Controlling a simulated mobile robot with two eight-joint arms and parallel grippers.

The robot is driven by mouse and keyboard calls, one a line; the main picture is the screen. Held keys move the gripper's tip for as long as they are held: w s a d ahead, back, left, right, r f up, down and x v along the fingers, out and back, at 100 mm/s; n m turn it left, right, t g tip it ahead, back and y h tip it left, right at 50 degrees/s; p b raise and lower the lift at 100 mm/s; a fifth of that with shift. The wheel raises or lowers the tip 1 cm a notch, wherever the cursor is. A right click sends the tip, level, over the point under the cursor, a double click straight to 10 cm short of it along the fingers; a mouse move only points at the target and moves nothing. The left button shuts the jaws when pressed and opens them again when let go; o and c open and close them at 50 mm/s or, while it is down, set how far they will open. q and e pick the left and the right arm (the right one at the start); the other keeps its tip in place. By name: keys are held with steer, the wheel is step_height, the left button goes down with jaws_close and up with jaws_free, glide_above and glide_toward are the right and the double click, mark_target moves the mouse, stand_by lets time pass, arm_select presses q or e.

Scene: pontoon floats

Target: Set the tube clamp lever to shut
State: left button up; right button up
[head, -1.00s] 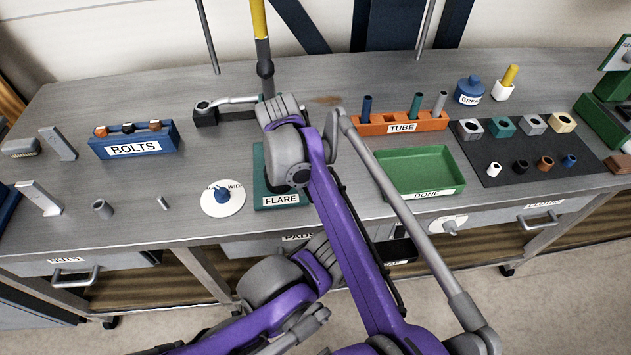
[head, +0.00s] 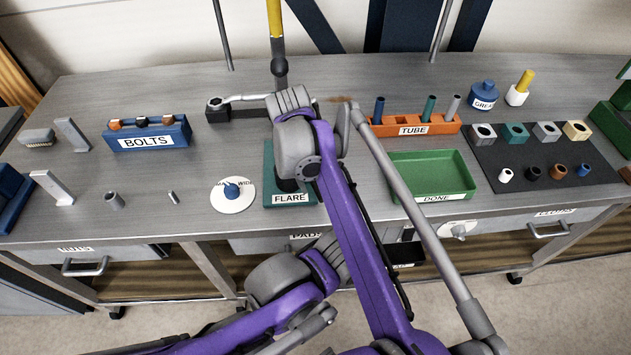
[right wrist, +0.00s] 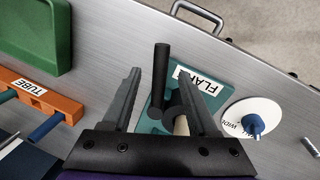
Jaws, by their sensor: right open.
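A grey lever (head: 245,98) lies nearly flat across a dark block (head: 218,115) at the back of the bench, left of my right arm; it looks like the tube clamp, but has no readable label. Its right end is close to or behind my arm. A yellow-handled upright rod (head: 276,45) stands just behind. In the right wrist view my right gripper (right wrist: 158,75) is open and empty, above the green FLARE base (right wrist: 152,112) with a black post (right wrist: 160,80) between its fingers in the picture. Contact cannot be told. My left gripper is not in view.
An orange TUBE rack (head: 390,128) and green DONE tray (head: 432,176) stand right of my arm. A blue BOLTS rack (head: 146,135) stands left, and a white dial (head: 232,196) is near the front. The bench between BOLTS and the dial is mostly clear.

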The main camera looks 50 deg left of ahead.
step_height(320, 180, up, 9)
steer(key=s, duration=0.1)
steer(key=shift+s+a+r+p, duration=0.15)
steer(key=shift+s+a+p, duration=0.1)
steer(key=shift+s+p, duration=0.15)
